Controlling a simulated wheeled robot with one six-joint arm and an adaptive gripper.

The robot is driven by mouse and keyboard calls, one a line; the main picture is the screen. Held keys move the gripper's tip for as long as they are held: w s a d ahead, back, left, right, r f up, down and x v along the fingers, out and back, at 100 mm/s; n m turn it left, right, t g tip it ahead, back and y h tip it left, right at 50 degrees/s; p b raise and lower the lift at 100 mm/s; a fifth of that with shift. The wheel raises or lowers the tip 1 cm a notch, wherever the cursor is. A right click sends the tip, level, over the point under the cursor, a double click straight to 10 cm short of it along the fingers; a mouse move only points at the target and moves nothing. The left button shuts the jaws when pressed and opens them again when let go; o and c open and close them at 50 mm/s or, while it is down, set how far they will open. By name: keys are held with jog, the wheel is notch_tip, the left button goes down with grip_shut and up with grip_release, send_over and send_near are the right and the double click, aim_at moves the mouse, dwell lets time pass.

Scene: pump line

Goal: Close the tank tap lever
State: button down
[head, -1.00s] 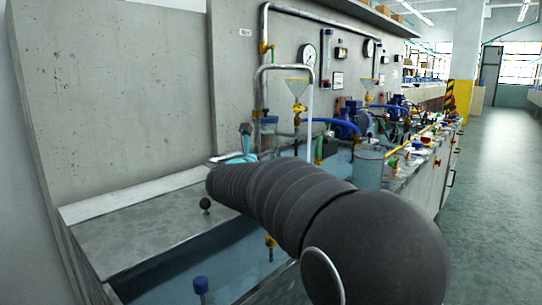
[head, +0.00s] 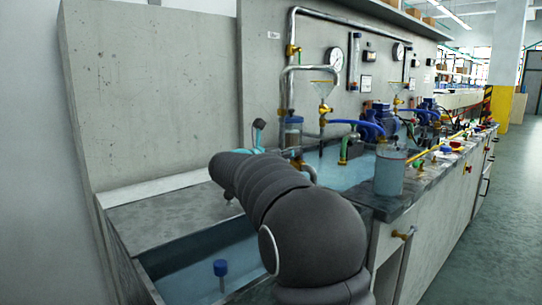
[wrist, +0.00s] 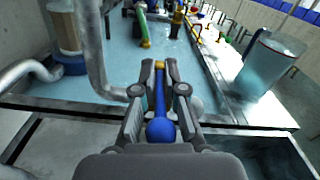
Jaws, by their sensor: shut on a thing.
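In the wrist view my gripper (wrist: 166,72) is shut on a blue lever (wrist: 159,108). The lever is a slim blue bar with a round blue ball at its near end, lying between the two grey fingers. A small orange-yellow piece shows at its far end, between the fingertips. I take this to be the tank tap lever; the tap body under it is hidden. In the head view my dark arm covers most of the gripper and the lever.
A clear vessel of bluish liquid (head: 390,174) stands on the bench right of my arm; it also shows in the wrist view (wrist: 262,62). Bent metal pipes (wrist: 92,50) rise close ahead. A blue-capped post (head: 220,268) stands in the front basin. The floor at right is clear.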

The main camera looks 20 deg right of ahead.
jog(key=shift+r, duration=0.1)
jog(key=c, duration=1.2)
grip_release()
jog(key=v, duration=1.2)
